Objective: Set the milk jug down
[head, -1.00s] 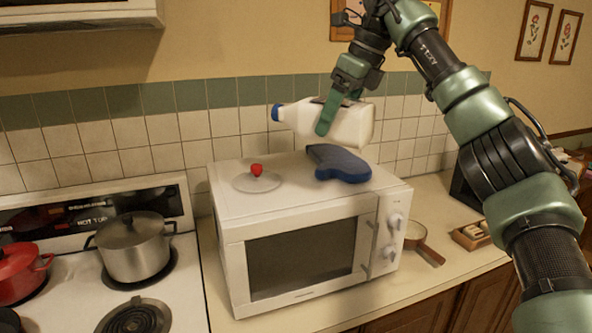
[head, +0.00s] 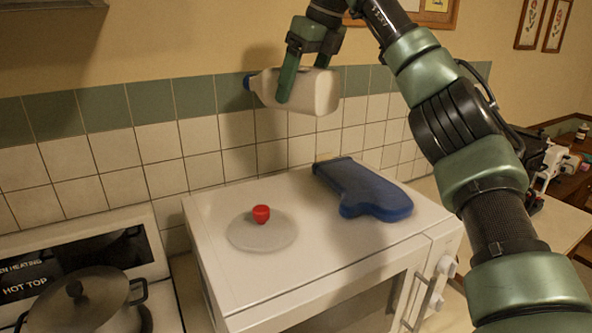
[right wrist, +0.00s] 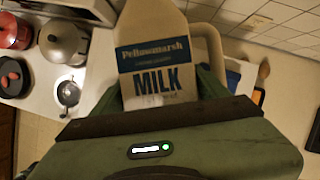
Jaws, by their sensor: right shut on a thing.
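The milk jug (head: 316,92) is white with a blue cap. It lies on its side in the air above the back of the microwave, its cap toward the left. My right gripper (head: 294,90) is shut on the jug from above, one finger across its near side. In the right wrist view the jug (right wrist: 156,50) shows its blue MILK label between the fingers. The jug is clear of the microwave top (head: 290,185). My left gripper is not in view.
On the microwave lie a blue oven mitt (head: 365,190) at the back right and a glass lid with a red knob (head: 262,228) at the left. A tiled wall (head: 160,150) is close behind. A stove with a pot (head: 85,300) stands at the left.

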